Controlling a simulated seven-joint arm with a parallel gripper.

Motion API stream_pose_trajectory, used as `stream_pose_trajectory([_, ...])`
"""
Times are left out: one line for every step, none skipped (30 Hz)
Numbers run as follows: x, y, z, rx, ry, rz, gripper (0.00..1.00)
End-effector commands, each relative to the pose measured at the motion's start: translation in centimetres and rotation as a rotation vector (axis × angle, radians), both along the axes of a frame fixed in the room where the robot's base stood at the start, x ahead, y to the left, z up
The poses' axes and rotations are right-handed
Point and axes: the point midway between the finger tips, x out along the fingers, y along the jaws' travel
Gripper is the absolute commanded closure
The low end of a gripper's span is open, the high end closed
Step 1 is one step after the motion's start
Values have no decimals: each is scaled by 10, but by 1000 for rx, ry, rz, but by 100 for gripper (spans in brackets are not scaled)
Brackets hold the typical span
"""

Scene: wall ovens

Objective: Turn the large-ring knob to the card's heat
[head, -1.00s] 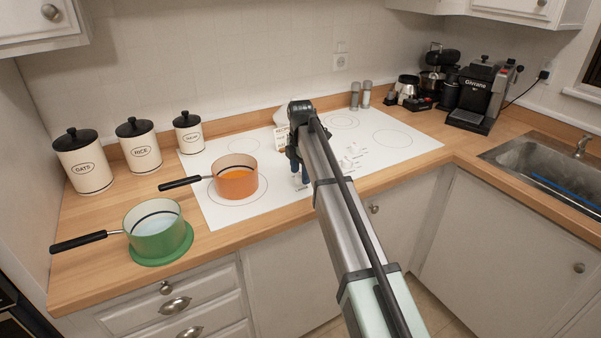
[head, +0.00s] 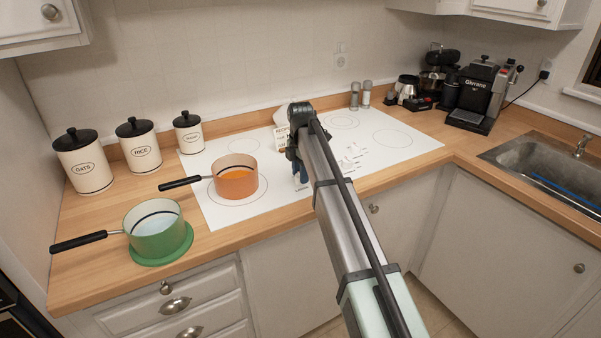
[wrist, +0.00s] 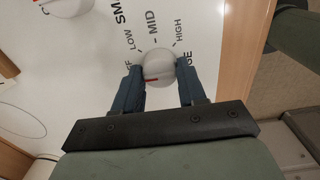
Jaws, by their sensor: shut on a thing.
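My gripper (wrist: 158,78) is shut on a round white knob (wrist: 160,62) with a short red mark on its near left side. The words LOW, MID and HIGH stand around it on the white panel. Another word beside it is partly hidden by a finger, with GE at its end. I cannot tell which word the red mark points to. In the head view my gripper (head: 300,178) is down at the cooktop (head: 225,213) and hides this knob. A white card (head: 281,136) stands behind it, partly covered, its writing too small to read.
A second white knob (wrist: 66,5) with SM beside it is at the wrist view's top. An orange pot (head: 236,183) stands on the cooktop left of my gripper. A green pot (head: 157,238) is on the counter. Other small white knobs (head: 350,160) are right of my arm.

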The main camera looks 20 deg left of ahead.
Motion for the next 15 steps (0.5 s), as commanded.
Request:
stream_pose_trajectory([0,0,0,0,0,0,90])
stream_pose_trajectory([0,0,0,0,0,-1,90])
stream_pose_trajectory([0,0,0,0,0,-3,90])
stream_pose_trajectory([0,0,0,0,0,-6,90])
stream_pose_trajectory([0,0,0,0,0,-10,90])
stream_pose_trajectory([0,0,0,0,0,-18,90])
stream_pose_trajectory([0,0,0,-1,1,-26,90])
stream_pose_trajectory([0,0,0,-1,1,-34,90])
stream_pose_trajectory([0,0,0,-1,1,-48,90])
stream_pose_trajectory([0,0,0,-1,1,-62,90])
stream_pose_trajectory([0,0,0,0,1,-76,90])
stream_pose_trajectory([0,0,0,0,1,-99,90])
stream_pose_trajectory([0,0,0,0,1,-118,90])
stream_pose_trajectory([0,0,0,0,1,-138,90])
stream_pose_trajectory([0,0,0,0,1,-168,90])
